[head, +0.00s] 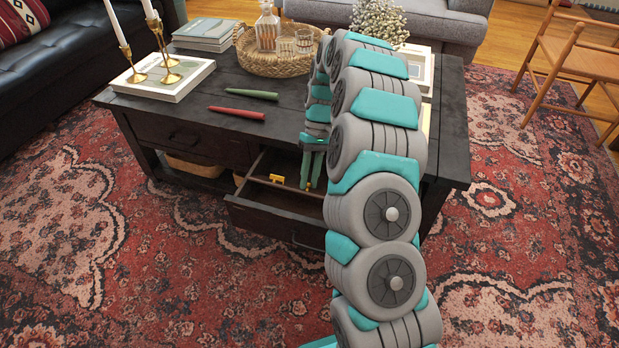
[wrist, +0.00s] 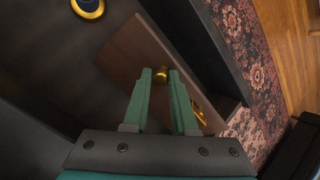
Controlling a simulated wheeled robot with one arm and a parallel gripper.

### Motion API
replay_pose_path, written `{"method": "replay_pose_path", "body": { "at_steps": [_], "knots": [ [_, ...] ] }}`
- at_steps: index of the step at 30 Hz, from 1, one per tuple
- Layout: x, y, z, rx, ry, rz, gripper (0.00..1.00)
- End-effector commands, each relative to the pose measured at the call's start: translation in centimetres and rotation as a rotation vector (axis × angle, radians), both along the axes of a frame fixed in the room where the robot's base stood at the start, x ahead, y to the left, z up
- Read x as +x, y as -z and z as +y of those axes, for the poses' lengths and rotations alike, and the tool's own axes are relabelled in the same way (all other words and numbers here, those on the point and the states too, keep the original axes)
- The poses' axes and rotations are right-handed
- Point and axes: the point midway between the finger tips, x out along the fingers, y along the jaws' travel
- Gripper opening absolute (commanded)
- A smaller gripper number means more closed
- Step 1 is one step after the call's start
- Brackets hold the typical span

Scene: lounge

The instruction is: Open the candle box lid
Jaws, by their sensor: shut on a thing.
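The candle box appears to be the brown wooden box (wrist: 135,52) inside the pulled-out drawer; its lid face shows in the wrist view with a small gold knob (wrist: 160,74) and gold hardware (wrist: 198,114). My gripper (wrist: 161,76) has its two green fingers on either side of the knob, shut on it. In the head view my gripper (head: 309,186) reaches down into the open drawer (head: 272,216), and my arm hides the drawer's right part. A brown strip of the box (head: 290,187) shows there. I cannot tell how far the lid is raised.
The dark coffee table (head: 455,140) carries a red candle (head: 237,113), a green candle (head: 251,94), a candle holder (head: 170,75), books (head: 205,30) and a woven tray (head: 262,62). A wooden chair (head: 575,55) stands right. The rug in front is clear.

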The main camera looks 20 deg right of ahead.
Motion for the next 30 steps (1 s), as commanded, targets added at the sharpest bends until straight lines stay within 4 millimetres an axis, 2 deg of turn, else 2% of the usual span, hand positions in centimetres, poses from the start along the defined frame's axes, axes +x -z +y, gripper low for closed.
{"method": "replay_pose_path", "body": {
  "at_steps": [14, 15, 21, 30],
  "knots": [
    [0.07, -0.23, 0.10, 0.002, 0.001, -0.003, 0.00],
    [0.06, -0.22, 0.10, 0.002, 0.001, -0.003, 0.29],
    [0.04, -0.13, 0.07, 0.001, 0.000, -0.001, 0.51],
    [0.08, -0.16, -0.01, 0.000, 0.000, -0.001, 0.53]
  ]
}}
